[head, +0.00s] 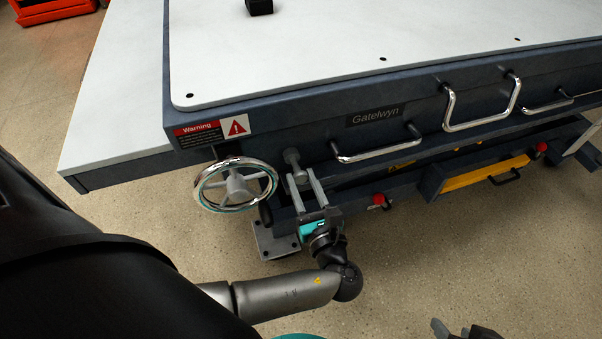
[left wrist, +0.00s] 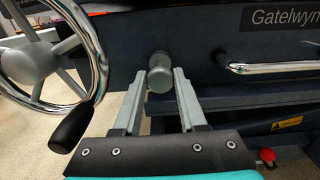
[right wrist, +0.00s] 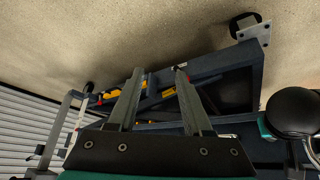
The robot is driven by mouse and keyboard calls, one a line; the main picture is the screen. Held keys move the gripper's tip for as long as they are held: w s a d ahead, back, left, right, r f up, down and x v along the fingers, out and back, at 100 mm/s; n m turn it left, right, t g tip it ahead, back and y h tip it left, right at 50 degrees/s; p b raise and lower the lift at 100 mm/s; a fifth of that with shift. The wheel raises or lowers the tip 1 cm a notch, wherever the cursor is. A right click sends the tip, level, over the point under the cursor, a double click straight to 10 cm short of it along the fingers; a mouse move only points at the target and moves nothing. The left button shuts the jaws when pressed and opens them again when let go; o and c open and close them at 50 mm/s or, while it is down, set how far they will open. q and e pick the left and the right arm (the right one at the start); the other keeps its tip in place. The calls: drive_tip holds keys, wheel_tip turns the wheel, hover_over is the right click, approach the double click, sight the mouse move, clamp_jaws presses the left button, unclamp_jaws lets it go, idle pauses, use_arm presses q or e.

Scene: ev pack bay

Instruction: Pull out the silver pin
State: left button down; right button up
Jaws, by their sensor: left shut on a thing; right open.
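The silver pin (head: 292,156) sticks out of the dark front face of the bench, just right of the handwheel. In the left wrist view the pin (left wrist: 160,74) shows as a grey rod with a rounded end. My left gripper (head: 301,176) is at the pin, with its two fingers on either side of it, shut on it. Its fingertips also show in the left wrist view (left wrist: 160,84). My right gripper (head: 462,330) is low at the bottom edge of the head view. In the right wrist view its fingers (right wrist: 159,72) are apart and empty.
A chrome handwheel (head: 236,185) with a dark knob is close left of my left gripper. Chrome handles (head: 376,155) line the bench front to the right. Below are a yellow-faced drawer (head: 485,174) and red knobs (head: 379,199). The floor in front (head: 430,260) is clear.

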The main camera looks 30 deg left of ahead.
use_arm(q)
drive_tip(key=shift+s+d, duration=0.35)
use_arm(e)
drive_tip(key=shift+s+d+r+g, duration=0.25)
drive_tip(key=shift+s+d+g, duration=0.35)
drive_tip(key=shift+s+d, duration=0.1)
use_arm(q)
drive_tip(key=shift+c, duration=2.4)
unclamp_jaws()
